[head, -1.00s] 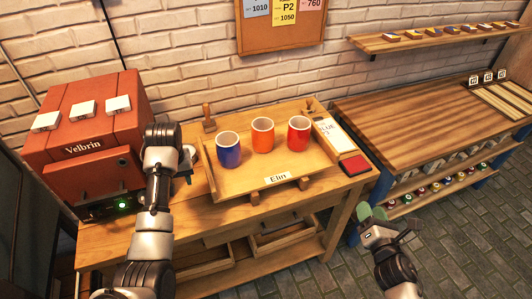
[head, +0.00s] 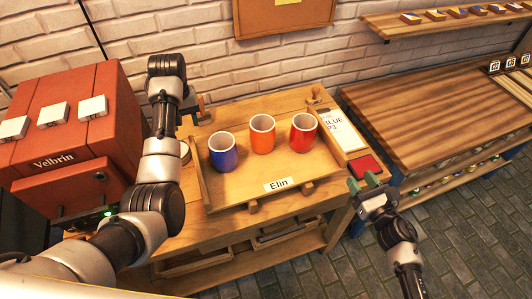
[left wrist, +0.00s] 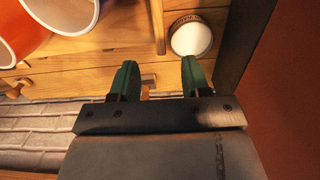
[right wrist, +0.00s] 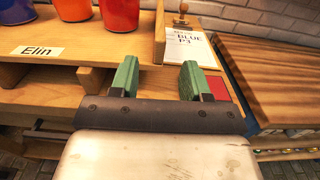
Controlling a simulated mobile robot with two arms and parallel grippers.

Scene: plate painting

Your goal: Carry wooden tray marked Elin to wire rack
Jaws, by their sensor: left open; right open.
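The wooden tray marked Elin (head: 235,190) sits on the workbench, with a blue cup (head: 223,152), an orange cup (head: 262,134) and a red cup (head: 303,133) upright on it. Its label (head: 278,184) is on the front edge. My left gripper (left wrist: 157,72) is open and empty near the tray's back left; in the head view my arm partly hides it. My right gripper (head: 362,184) is open and empty off the bench's right front edge, right of the tray. The tray also shows in the right wrist view (right wrist: 55,75). I cannot make out the wire rack.
A red Velbrin machine (head: 75,140) stands left. A card reading BLUE P3 (head: 341,132) and a red pad (head: 365,166) lie right of the tray. A round white-topped tin (left wrist: 190,36) is near my left gripper. Another wooden table (head: 440,115) stands right.

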